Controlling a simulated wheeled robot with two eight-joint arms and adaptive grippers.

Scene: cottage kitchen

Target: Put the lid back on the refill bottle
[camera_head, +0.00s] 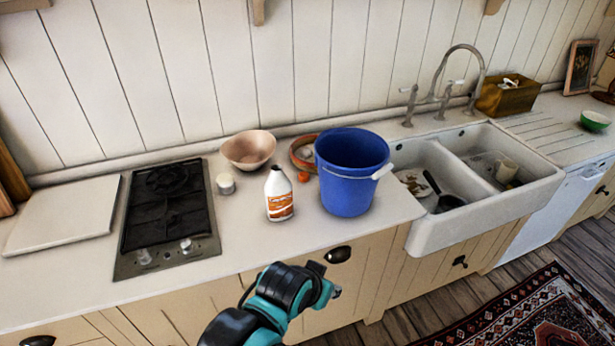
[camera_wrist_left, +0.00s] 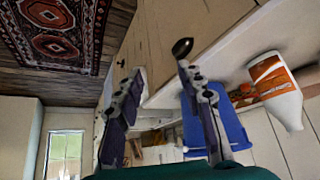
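The refill bottle (camera_head: 279,193) is white with an orange label and stands upright on the counter, left of the blue bucket. Its top looks dark and uncapped. It also shows in the left wrist view (camera_wrist_left: 276,88), at the right. A small whitish round piece (camera_head: 225,183) sits on the counter left of the bottle; I cannot tell whether it is the lid. My left gripper (camera_head: 327,281) is in front of the cabinet, near the counter's front edge and apart from the bottle. In the left wrist view its fingers (camera_wrist_left: 154,75) are spread and empty. My right gripper is not visible.
The blue bucket (camera_head: 347,186) stands right of the bottle. A pinkish bowl (camera_head: 248,149), an orange-rimmed dish (camera_head: 298,154) and a small red-orange item (camera_head: 304,177) are behind. A gas hob (camera_head: 170,215) lies left and a double sink (camera_head: 470,215) right. The counter front is clear.

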